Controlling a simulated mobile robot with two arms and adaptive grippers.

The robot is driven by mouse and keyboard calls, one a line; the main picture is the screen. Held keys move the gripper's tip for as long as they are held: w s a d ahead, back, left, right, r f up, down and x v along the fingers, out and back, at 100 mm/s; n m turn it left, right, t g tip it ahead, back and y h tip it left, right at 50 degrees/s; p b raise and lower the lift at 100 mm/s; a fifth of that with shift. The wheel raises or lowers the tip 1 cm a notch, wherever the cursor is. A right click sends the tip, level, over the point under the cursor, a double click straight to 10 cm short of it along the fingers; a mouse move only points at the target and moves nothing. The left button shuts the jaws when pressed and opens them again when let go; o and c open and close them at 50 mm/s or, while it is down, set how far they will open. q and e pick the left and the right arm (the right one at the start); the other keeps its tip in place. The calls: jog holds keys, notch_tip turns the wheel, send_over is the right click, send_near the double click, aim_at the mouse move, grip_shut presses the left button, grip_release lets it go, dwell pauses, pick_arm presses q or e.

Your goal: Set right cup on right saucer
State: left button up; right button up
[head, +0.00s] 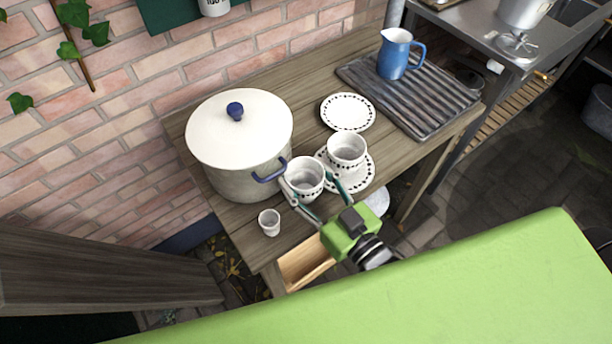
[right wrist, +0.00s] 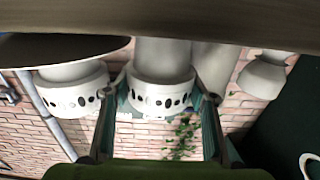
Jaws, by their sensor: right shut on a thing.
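A white cup with a dark dotted band (head: 305,176) is between the fingers of my right gripper (head: 317,196), which is shut on it. This held cup (right wrist: 160,92) is also centred between the fingers in the right wrist view. A matching cup (head: 346,148) stands on a dotted saucer (head: 361,181), just right of the held cup; it shows at left in the wrist view (right wrist: 72,94). A second dotted saucer (head: 347,111) lies empty behind them. I cannot tell whether the held cup touches the wooden top. My left gripper is not in view.
A large cream pot (head: 238,140) with a blue knob stands close left of the held cup. A small white cup (head: 269,222) is near the front left edge. A blue jug (head: 394,56) stands on a dark ribbed board (head: 430,98) at right. An open drawer (head: 300,262) juts out in front.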

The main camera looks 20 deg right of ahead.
jog(key=o, duration=0.9)
jog(key=shift+f, duration=0.15)
jog(key=shift+s, duration=0.1)
jog(key=b+v, duration=0.1)
jog(key=v, duration=1)
jog(key=shift+s, duration=0.35)
jog(key=shift+d, duration=0.1)
